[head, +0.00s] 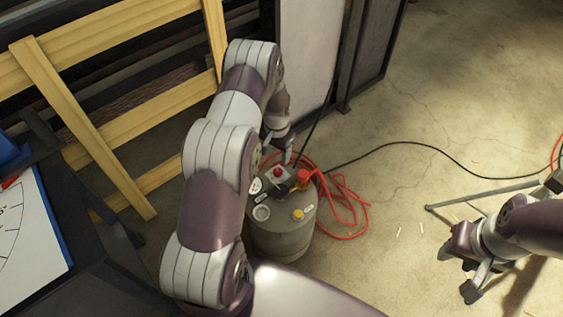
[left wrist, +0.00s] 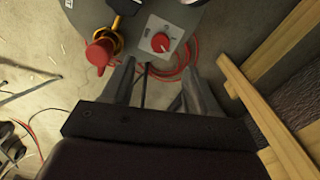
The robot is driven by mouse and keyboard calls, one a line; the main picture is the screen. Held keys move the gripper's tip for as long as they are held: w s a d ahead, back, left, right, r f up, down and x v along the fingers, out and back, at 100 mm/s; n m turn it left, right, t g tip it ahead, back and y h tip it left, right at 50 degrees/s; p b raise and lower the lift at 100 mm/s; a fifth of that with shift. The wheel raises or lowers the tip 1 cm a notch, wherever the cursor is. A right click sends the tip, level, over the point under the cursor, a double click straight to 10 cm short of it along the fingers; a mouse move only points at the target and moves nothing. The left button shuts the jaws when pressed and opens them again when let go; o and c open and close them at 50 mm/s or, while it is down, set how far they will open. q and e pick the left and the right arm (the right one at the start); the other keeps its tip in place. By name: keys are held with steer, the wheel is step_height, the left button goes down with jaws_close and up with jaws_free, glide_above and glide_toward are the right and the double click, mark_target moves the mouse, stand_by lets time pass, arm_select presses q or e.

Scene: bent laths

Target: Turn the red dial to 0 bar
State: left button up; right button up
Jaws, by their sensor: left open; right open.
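The red dial (head: 279,171) sits on a pale square plate on top of a grey drum-shaped tank (head: 280,240). In the left wrist view the dial (left wrist: 160,42) shows as a red knob on its white plate, just beyond the fingers and roughly between them. The scale marks are too small to read. My left gripper (head: 281,149) is open just above and behind the dial; its two fingers (left wrist: 157,76) are apart with nothing between them. My right gripper (head: 463,270) is open and empty, off to the right above the floor.
A red hose (head: 350,208) lies coiled behind the tank. Yellow laths (head: 95,135) stand at the left.

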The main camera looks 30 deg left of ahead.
mark_target(278, 170)
arm_select(q)
step_height(278, 170, down, 10)
steer(key=shift+w+r+b, duration=0.15)
steer(key=shift+r+b, duration=0.1)
steer(key=shift+b, duration=0.8)
steer(key=c, duration=1)
